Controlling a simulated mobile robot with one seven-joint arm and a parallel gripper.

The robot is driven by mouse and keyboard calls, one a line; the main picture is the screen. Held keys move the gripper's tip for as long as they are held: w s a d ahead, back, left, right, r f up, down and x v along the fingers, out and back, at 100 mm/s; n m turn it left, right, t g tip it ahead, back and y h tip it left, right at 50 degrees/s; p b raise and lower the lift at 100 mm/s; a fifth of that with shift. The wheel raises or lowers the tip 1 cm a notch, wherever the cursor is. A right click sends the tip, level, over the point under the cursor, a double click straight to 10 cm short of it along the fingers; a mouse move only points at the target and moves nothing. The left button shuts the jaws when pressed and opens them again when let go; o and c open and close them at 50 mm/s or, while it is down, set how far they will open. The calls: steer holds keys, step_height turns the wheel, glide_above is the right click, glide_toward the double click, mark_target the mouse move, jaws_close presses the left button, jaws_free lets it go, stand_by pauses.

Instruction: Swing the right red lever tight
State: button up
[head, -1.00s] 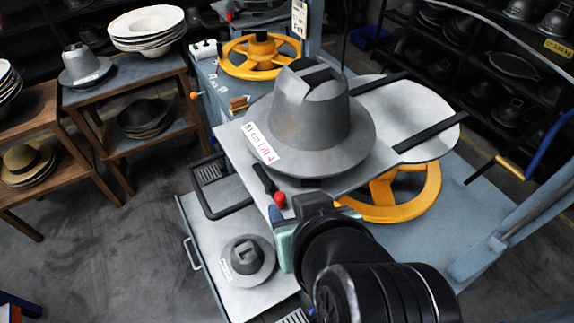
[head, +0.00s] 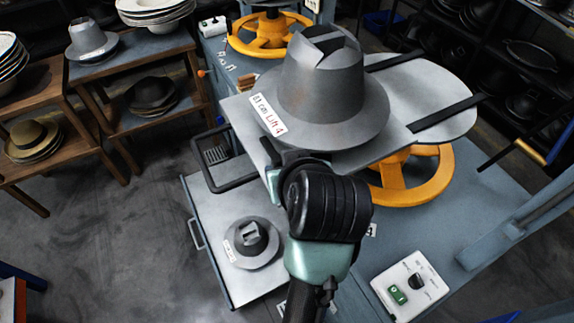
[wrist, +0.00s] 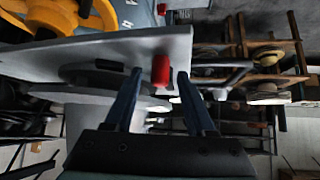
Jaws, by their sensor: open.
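The red lever knob (wrist: 161,71) shows in the wrist view between the two fingers of my open gripper (wrist: 159,80), by the edge of the grey plate (wrist: 110,48). I cannot tell whether either finger touches it. In the head view my arm hides the lever, and my gripper is at the front edge of the plate (head: 240,112), below the large grey hat form (head: 322,85). A second red piece (wrist: 161,9) shows at the top of the wrist view.
A yellow handwheel (head: 425,185) sits under the plate at right. A black bar handle (head: 222,185) stands to the left. A small hat form (head: 250,242) rests on the lower drawer. A control box (head: 410,286) with a green button is at front right.

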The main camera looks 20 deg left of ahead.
jaws_close()
stand_by(0.3)
steer(key=shift+s+a+m+p, duration=0.1)
steer(key=shift+m+p, duration=0.2)
steer(key=shift+s+a+r+m+t+h+p, duration=0.15)
steer(key=shift+m+t+h+p, duration=0.1)
steer(key=shift+m+h+p, duration=0.2)
steer(key=shift+s+a+m+t+h+p, duration=0.15)
steer(key=shift+m+t+h+p, duration=0.1)
steer(key=shift+m+h+p, duration=0.15)
steer(key=m+h+p, duration=0.1)
steer(key=m+p, duration=0.1)
steer(key=a+m+h+p, duration=0.1)
steer(key=shift+s+m+t+h, duration=0.25)
steer(key=shift+m+t+h, duration=0.1)
steer(key=shift+t, duration=0.05)
steer(key=m+h+p, duration=0.1)
steer(key=a+m+h, duration=0.1)
steer(key=m, duration=0.1)
steer(key=shift+a+h+p, duration=0.15)
steer(key=shift+h+p, duration=0.15)
steer(key=shift+p, duration=0.05)
steer(key=shift+a+m+g+h, duration=0.2)
steer(key=shift+m+h, duration=0.3)
steer(key=shift+m, duration=0.3)
steer(key=shift+a+m+g+h, duration=0.2)
steer(key=shift+m+h, duration=0.3)
steer(key=shift+m, duration=0.3)
steer(key=shift+f, duration=0.2)
